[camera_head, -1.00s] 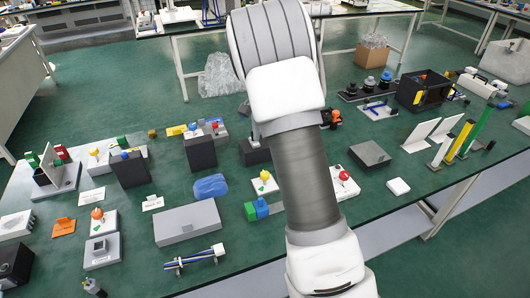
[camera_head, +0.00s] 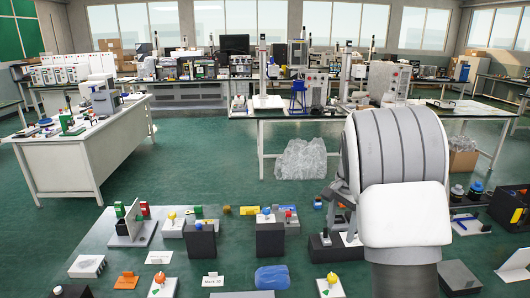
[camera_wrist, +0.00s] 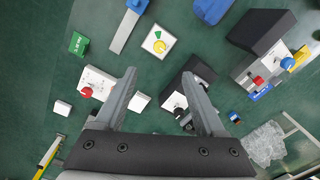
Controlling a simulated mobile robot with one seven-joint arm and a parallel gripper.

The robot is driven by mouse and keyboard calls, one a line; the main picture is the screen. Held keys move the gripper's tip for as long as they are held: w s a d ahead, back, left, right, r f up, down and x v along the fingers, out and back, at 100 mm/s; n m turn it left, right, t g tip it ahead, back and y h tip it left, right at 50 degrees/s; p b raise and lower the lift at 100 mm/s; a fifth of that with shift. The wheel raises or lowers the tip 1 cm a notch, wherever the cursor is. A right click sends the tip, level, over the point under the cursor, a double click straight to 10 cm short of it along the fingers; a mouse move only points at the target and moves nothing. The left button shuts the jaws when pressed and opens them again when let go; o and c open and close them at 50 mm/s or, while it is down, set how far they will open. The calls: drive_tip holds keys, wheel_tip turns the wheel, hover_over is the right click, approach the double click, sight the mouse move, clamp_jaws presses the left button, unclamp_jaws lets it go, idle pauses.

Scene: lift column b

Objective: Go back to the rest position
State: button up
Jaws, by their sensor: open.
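My gripper (camera_wrist: 166,95) shows in the wrist view with its two grey fingers spread apart and nothing between them. It hangs above the green table (camera_wrist: 38,105), with small devices below and beyond the fingertips. A white block with a red knob (camera_wrist: 90,82) lies left of the left finger. A white plate with a yellow and green dial (camera_wrist: 159,42) lies beyond the fingertips.
The green table (camera_head: 105,240) carries dark boxes (camera_head: 200,240), a blue lump (camera_head: 272,277) and several small devices. A white bench (camera_head: 80,160) stands at the left. Crumpled clear plastic (camera_head: 300,160) lies under the back bench. Open green floor shows between the benches.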

drive_tip(key=s+a+r+n+t+p, duration=0.1)
drive_tip(key=s+a+r+n, duration=0.2)
drive_tip(key=s+r, duration=0.35)
drive_tip(key=s+a+r+n+t, duration=0.2)
drive_tip(key=s+a+r+n, duration=0.15)
drive_tip(key=s+r, duration=0.35)
drive_tip(key=s+a+n+t, duration=0.1)
drive_tip(key=s+a+n, duration=0.1)
drive_tip(key=s, duration=0.5)
drive_tip(key=s+a+n+t, duration=0.1)
drive_tip(key=s+a+n, duration=0.1)
drive_tip(key=s, duration=0.6)
drive_tip(key=shift+s+n+p, duration=0.3)
drive_tip(key=shift+n+p, duration=0.15)
drive_tip(key=shift+n, duration=0.4)
